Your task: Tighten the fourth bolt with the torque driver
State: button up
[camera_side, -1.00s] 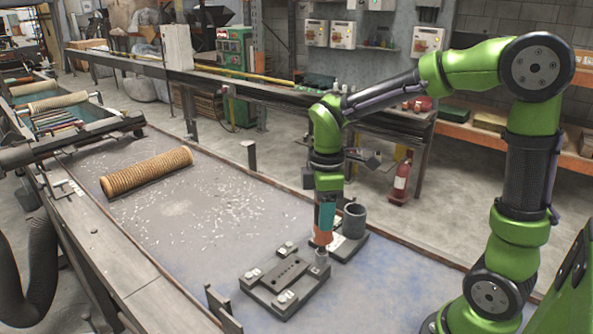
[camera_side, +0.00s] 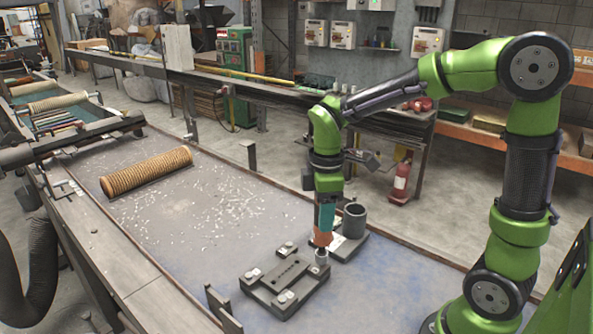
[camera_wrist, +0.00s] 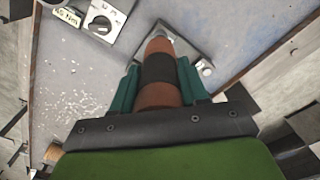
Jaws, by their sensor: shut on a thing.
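My gripper (camera_side: 325,220), with teal fingers, is shut on the torque driver (camera_side: 321,239), which has an orange and black grip. The driver points down at the right corner of the dark fixture block (camera_side: 272,292), where the bolt is hidden under its grey tip. Other bolts show on the block's left corner (camera_side: 253,274), front corner (camera_side: 286,296) and back corner (camera_side: 288,246). In the wrist view the driver (camera_wrist: 159,75) lies between both teal fingers, and its tip meets the plate at the top. I cannot tell how firmly the tip is seated.
A grey cylindrical holder (camera_side: 354,219) on a dark base stands just behind and right of the driver. A labelled base with a round holder (camera_wrist: 100,22) shows at upper left in the wrist view. A ribbed tan tube (camera_side: 147,172) lies at far left; the table between is clear except for chips.

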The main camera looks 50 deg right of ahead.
jog(key=shift+f, duration=0.7)
dwell(1.7)
